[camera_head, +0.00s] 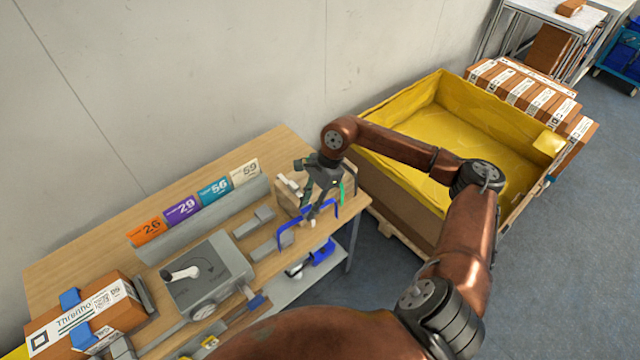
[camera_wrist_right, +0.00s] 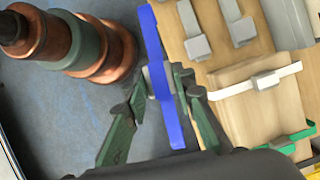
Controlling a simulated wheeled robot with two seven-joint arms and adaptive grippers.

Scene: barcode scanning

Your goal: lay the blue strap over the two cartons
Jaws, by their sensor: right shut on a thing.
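The blue strap (camera_head: 293,218), a bar with bent-down ends, is at the right end of the wooden table in the head view. In the right wrist view the strap (camera_wrist_right: 172,110) runs between the fingers. My right gripper (camera_head: 311,215) is shut on it near its grey middle tab; the fingers also show in the right wrist view (camera_wrist_right: 160,85). A labelled brown carton (camera_head: 120,318) with blue pieces across it lies at the table's left end. I cannot make out a second carton clearly there. My left gripper is not in view.
A wooden block (camera_wrist_right: 232,107) with a white strap (camera_wrist_right: 240,87) and a green strap (camera_wrist_right: 295,143) is beside the gripper. A grey device (camera_head: 208,280) and numbered cards (camera_head: 182,208) occupy the table. A yellow-lined crate (camera_head: 385,160) stands to the right.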

